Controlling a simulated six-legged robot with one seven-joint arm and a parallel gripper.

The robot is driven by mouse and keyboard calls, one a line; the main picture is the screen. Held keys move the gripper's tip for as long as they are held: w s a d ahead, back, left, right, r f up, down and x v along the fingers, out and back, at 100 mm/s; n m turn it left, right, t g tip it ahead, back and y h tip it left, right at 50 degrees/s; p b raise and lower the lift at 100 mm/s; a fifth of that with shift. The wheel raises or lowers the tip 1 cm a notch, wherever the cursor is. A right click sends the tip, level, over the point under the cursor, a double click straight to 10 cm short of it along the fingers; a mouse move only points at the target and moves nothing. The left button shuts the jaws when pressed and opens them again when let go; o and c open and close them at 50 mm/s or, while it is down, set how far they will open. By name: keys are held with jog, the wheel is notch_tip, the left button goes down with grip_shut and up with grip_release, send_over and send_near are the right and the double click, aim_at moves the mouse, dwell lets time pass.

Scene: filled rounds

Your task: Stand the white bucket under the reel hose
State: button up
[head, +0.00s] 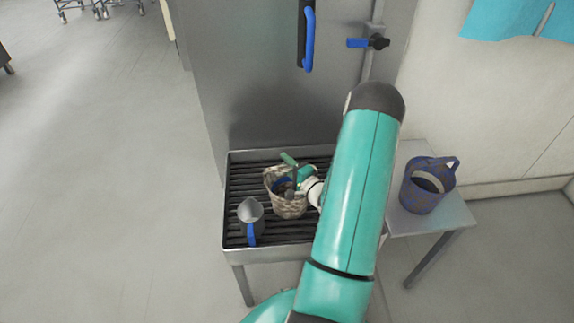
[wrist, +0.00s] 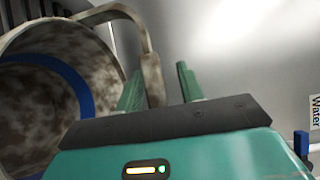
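A mottled off-white bucket (head: 287,206) stands on the slatted rack (head: 238,184), and looks like the white bucket. In the wrist view the bucket (wrist: 105,62) fills the left side, with a blue band inside it. Its arched handle (wrist: 153,75) rises beside my gripper. My gripper (wrist: 160,88) has its fingers apart, with the handle between them, nearer the left finger. In the head view my gripper (head: 290,170) is over the bucket's back right rim.
A grey jug with a blue handle (head: 250,212) stands left of the bucket on the rack. A blue-purple bucket (head: 425,195) is on the side table (head: 455,218) at right. A blue lever (head: 357,43) sits on a pipe.

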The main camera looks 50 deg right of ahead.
jog(key=s+a, duration=0.2)
jog(key=s, duration=1)
jog(key=w+a+r+n+g+y, duration=0.25)
jog(key=a+r+n+y, duration=0.2)
jog(key=a, duration=0.35)
jog(key=w+a+r+n+g+y, duration=0.2)
jog(key=a+r+n+g+y, duration=0.15)
jog(key=a+r+y, duration=0.35)
jog(key=w+a+r+n+g+y, duration=0.2)
jog(key=w+a+r+n+g, duration=0.15)
jog(key=a, duration=0.55)
jog(key=s+a+r+n+g+h, duration=0.45)
jog(key=s+a+g, duration=0.3)
jog(key=a, duration=0.25)
jog(key=s+r+n+t+h, duration=0.3)
jog(key=r+h, duration=0.3)
jog(key=r, duration=0.4)
jog(key=shift+s+t+h, duration=0.4)
jog(key=shift+s+t, duration=0.05)
jog(key=shift+t, duration=0.45)
jog(key=shift+d, duration=0.1)
